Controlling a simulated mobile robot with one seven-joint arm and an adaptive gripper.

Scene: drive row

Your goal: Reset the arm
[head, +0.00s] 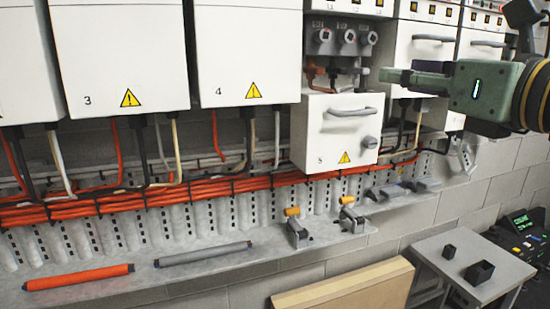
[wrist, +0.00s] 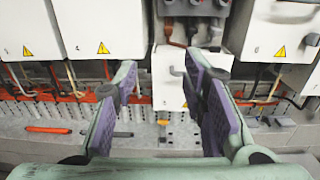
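My gripper (head: 392,77) is at the upper right of the head view, in front of the row of white drive cabinets, with its green body to the right of its fingers. In the wrist view my gripper (wrist: 162,72) shows two green fingers with purple pads spread wide apart. Nothing is held between them. Beyond the gap is the white cabinet front with a handle and a yellow warning sign, cabinet 5 (head: 322,155), which also shows in the wrist view (wrist: 166,92). The fingers hide parts of the cabinets there.
Cabinets 3 (head: 110,60) and 4 (head: 245,50) hang at left. A ledge below bears an orange rod (head: 78,277), a grey rod (head: 203,254) and two clamp-like parts. A grey table (head: 480,262) with two dark blocks stands lower right, near a cardboard-coloured box (head: 345,287).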

